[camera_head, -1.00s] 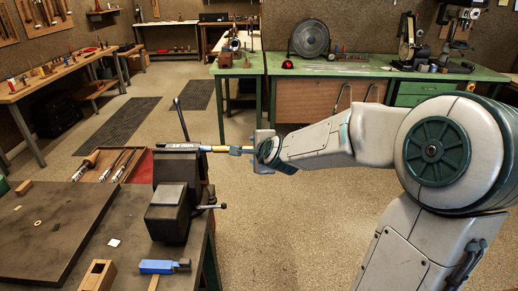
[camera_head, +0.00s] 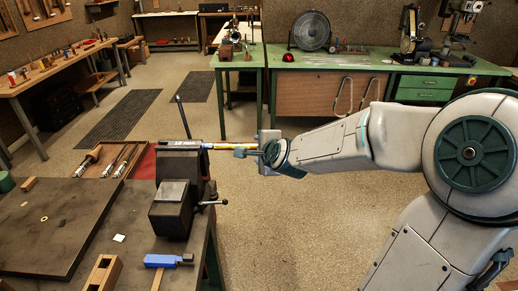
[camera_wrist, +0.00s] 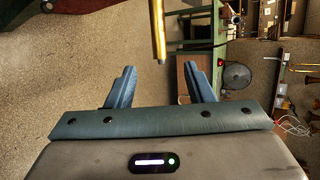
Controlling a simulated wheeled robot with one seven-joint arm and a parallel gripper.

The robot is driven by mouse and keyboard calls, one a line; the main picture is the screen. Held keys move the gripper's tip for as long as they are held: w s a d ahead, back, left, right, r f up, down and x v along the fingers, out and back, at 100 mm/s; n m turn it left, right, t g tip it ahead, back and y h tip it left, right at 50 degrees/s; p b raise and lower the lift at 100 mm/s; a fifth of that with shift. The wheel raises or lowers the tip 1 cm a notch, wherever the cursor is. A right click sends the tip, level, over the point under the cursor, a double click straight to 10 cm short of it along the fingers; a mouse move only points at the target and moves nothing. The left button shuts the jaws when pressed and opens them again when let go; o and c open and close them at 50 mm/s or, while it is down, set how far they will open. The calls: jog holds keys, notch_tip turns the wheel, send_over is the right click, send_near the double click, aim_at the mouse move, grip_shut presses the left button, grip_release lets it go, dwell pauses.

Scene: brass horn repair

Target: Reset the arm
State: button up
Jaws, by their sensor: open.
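My gripper (camera_wrist: 158,88) is open in the wrist view, with its two blue fingers apart and nothing between them. A brass tube (camera_wrist: 157,28) comes down from the top of the wrist view and ends just beyond the fingertips, apart from them. In the head view my arm reaches left from the right side, and my gripper (camera_head: 240,150) is at the right end of the tube (camera_head: 215,146). The tube sticks out to the right from the dark bench vise (camera_head: 183,172). The fingertips are small there, and the exact gap is hard to see.
A green bench (camera_head: 350,62) with a fan stands behind. Open floor lies below my forearm.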

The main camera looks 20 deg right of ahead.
jog(key=s+a+f+n+g, duration=0.4)
jog(key=s+f+n+g, duration=0.1)
jog(key=s+f+n, duration=0.35)
jog(key=s+r+n+g, duration=0.1)
jog(key=s+r+n, duration=0.3)
jog(key=s, duration=0.5)
jog(key=s+r+n+g, duration=0.2)
jog(key=s+r+n, duration=0.2)
jog(key=s, duration=0.5)
jog(key=n, duration=0.2)
jog(key=shift+n+h, duration=0.35)
jog(key=shift+h, duration=0.05)
